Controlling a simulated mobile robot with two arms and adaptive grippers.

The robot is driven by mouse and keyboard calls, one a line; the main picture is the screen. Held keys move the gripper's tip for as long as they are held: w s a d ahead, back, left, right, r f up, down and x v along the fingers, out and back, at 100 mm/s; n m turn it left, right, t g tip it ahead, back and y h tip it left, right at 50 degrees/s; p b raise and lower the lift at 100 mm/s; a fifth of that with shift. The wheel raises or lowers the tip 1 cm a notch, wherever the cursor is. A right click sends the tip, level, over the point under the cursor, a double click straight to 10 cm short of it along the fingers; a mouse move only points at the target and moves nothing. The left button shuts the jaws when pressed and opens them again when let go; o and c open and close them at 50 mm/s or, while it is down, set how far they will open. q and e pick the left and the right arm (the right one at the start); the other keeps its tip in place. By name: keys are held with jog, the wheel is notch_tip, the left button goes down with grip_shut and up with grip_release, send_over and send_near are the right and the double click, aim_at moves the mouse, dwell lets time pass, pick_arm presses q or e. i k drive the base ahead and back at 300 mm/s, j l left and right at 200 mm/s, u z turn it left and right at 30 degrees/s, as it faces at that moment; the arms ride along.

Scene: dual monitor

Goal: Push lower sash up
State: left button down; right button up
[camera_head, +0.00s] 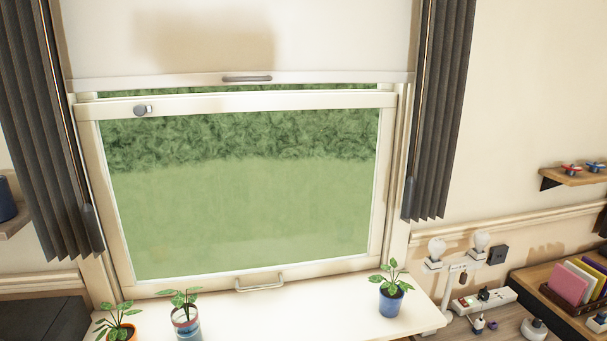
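The lower sash (240,101) is a cream frame around a pane showing a green hedge and lawn. Its bottom rail (190,286) is close to the white sill, and a pale handle (259,283) is at the middle of that rail. A grey round latch (142,110) is on the left of its top rail. A white roller blind (200,40) with a grey pull (247,78) hangs over the upper part of the window, down to just above the sash's top rail. Neither of my grippers is in view.
On the sill (290,310) stand a plant in a blue pot (390,302), a plant in a glass-like pot (186,320) and one in an orange pot (121,332). Dark curtains (440,110) hang at both sides. A cluttered desk (510,325) is at the right.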

aim_at(87, 115)
jog(key=k+j+u, duration=0.15)
jog(key=j+u, duration=0.7)
jog(key=k+j, duration=0.05)
